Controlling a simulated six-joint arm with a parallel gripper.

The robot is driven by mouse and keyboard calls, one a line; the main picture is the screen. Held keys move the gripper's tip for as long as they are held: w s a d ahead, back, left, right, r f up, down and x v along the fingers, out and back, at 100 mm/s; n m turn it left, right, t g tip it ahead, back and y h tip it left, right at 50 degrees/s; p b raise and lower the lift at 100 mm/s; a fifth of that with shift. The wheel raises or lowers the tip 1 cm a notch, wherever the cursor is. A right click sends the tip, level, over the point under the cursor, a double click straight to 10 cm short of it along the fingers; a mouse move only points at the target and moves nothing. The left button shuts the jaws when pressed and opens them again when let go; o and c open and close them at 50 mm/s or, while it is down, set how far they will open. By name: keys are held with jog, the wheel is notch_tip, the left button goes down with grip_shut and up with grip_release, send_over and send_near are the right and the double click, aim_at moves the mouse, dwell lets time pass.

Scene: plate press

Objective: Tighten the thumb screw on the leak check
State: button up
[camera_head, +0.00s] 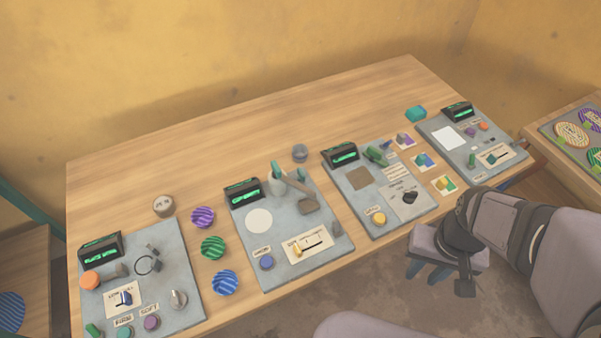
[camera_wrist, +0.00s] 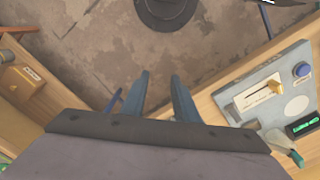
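I cannot read a label naming the leak check on any panel. That panel also carries an orange knob (camera_head: 90,280), a dark ring (camera_head: 148,264), a small blue switch (camera_head: 125,298) and a green-lit display (camera_head: 101,252). My gripper (camera_head: 424,277) hangs over the floor in front of the table, well right of that panel. In the wrist view my gripper (camera_wrist: 160,74) has its two blue fingers apart with nothing between them.
A second panel (camera_head: 282,228) has a lever and slider; it also shows in the wrist view (camera_wrist: 250,82). A third panel (camera_head: 362,205) has a black dial. A fourth panel (camera_head: 445,128) stands far right. Purple, green and blue striped discs (camera_head: 212,247) lie between panels. The table's back is clear.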

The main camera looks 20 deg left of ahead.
jog(key=shift+w, duration=0.1)
dwell(0.3)
jog(key=n+t+y+b, duration=0.3)
jog(key=n+b, duration=0.6)
jog(key=b, duration=0.1)
send_near(301, 172)
jog(key=f, duration=0.1)
jog(key=shift+p+x, duration=0.75)
jog(key=shift+x, duration=2.95)
jog(key=shift+w, duration=0.15)
jog(key=shift+r, duration=0.1)
grip_shut()
